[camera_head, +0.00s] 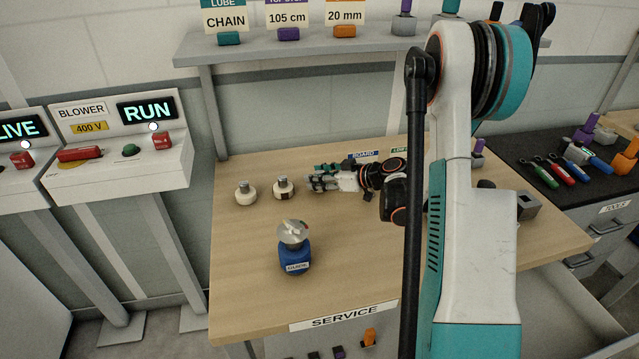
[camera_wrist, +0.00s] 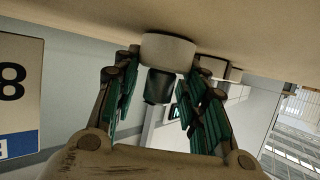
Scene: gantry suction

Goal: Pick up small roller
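Two short cream rollers with dark tops stand upright on the wooden table: a left one (camera_head: 245,196) and a right one (camera_head: 283,190). I cannot tell surely which is the small roller. My gripper (camera_head: 312,179) is low over the table, pointing left, just right of the right roller. In the wrist view, table side up, a cream roller (camera_wrist: 168,50) with a dark stem (camera_wrist: 159,87) shows ahead between the parted fingers of my gripper (camera_wrist: 163,62). No grip on it shows. Part of a second pale roller (camera_wrist: 222,70) shows behind.
A grey shelf (camera_head: 255,48) with labelled items runs above the back. A control console (camera_head: 122,165) stands left. Bare table lies left of the blue block.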

